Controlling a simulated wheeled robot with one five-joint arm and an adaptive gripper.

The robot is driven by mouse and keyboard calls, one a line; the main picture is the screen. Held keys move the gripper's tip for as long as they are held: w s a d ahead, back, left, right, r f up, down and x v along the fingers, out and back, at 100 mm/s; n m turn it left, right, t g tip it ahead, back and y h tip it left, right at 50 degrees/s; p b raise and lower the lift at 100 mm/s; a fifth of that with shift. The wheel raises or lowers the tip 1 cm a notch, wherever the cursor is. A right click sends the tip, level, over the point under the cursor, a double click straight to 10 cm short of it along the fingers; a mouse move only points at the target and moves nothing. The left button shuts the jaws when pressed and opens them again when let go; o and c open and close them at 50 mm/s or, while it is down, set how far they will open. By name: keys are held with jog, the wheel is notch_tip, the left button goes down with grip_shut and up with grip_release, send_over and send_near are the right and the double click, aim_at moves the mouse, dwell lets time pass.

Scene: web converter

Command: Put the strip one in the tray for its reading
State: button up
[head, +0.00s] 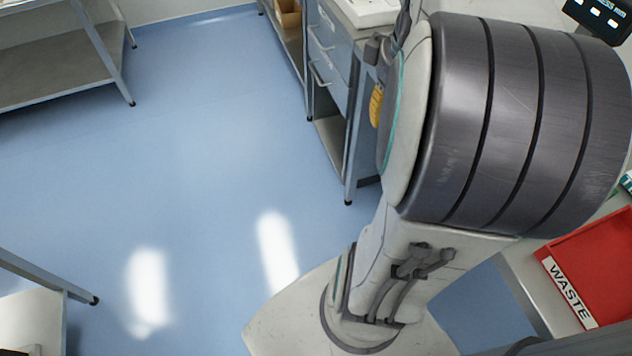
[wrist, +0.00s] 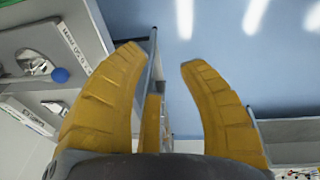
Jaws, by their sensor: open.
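In the head view only a bit of yellow finger (head: 376,106) shows beside my arm, which hides the rest. A red tray labelled WASTE (head: 598,262) lies on the worktop at the right edge of the head view, partly cut off and well apart from my gripper.
A grey drawer cabinet (head: 333,60) stands behind my arm, with a white item (head: 371,10) on top. A dark display (head: 603,14) is at the top right. A metal shelf table (head: 55,70) stands at the far left. The blue floor (head: 190,140) between is clear.

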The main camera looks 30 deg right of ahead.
jog(key=s+a+f+t, duration=0.1)
jog(key=a+f, duration=0.1)
jog(key=a, duration=0.7)
jog(key=s+a+f+n+t+y, duration=0.1)
jog(key=a+f, duration=0.1)
jog(key=a, duration=0.8)
jog(key=shift+s+f, duration=0.15)
jog(key=shift+f, duration=0.1)
jog(key=shift+r, duration=0.1)
notch_tip(320, 180, up, 3)
jog(key=p, duration=0.2)
jog(key=shift+p, duration=0.3)
